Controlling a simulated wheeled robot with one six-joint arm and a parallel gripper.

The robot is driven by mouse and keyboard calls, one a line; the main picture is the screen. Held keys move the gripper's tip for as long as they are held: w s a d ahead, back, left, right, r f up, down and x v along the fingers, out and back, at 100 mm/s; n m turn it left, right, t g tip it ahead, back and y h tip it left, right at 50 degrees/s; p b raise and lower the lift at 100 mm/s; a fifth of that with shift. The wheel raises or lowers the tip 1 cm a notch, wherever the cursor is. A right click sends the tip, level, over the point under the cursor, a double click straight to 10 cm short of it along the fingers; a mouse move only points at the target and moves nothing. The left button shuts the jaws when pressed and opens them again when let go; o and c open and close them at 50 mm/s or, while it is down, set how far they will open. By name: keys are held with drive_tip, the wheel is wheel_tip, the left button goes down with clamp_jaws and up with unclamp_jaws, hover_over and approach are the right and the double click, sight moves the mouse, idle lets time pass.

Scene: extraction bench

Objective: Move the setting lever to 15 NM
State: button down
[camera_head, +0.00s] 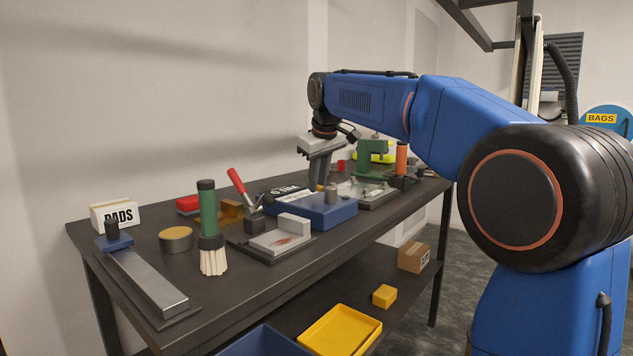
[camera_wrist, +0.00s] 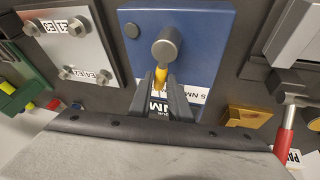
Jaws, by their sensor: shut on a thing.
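The blue box (camera_head: 332,213) on the bench carries a grey cylindrical knob (camera_head: 331,195) and a white label panel. In the wrist view the blue box (camera_wrist: 215,20) fills the upper middle, with the knob (camera_wrist: 168,45) just beyond my fingertips. The yellow setting lever (camera_wrist: 161,75) shows between the fingers. My gripper (camera_wrist: 163,80) points down and is shut on it; it also shows in the head view (camera_head: 321,186). The label reads "NM" beside the fingers and "5 NM" to their right; leading characters may be hidden. The lever's exact setting cannot be told.
Yellow tray (camera_head: 372,335) sits below the bench.

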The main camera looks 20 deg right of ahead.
drive_tip(key=m, duration=0.1)
drive_tip(key=m+h, duration=0.1)
drive_tip(key=d+m, duration=0.1)
drive_tip(key=shift+w+d, duration=0.1)
drive_tip(key=shift+w, duration=0.15)
drive_tip(key=shift+w+d+m+g+h, duration=0.15)
drive_tip(key=shift+d+m+h, duration=0.25)
drive_tip(key=shift+m, duration=0.55)
drive_tip(key=shift+s+d+m+g+h, duration=0.1)
drive_tip(key=shift+d+m+g+h, duration=0.3)
drive_tip(key=shift+m, duration=0.55)
drive_tip(key=c, duration=1.6)
unclamp_jaws()
drive_tip(key=shift+c, duration=0.2)
drive_tip(key=v, duration=1.7)
drive_tip(key=shift+a, duration=0.25)
drive_tip(key=shift+s, duration=0.25)
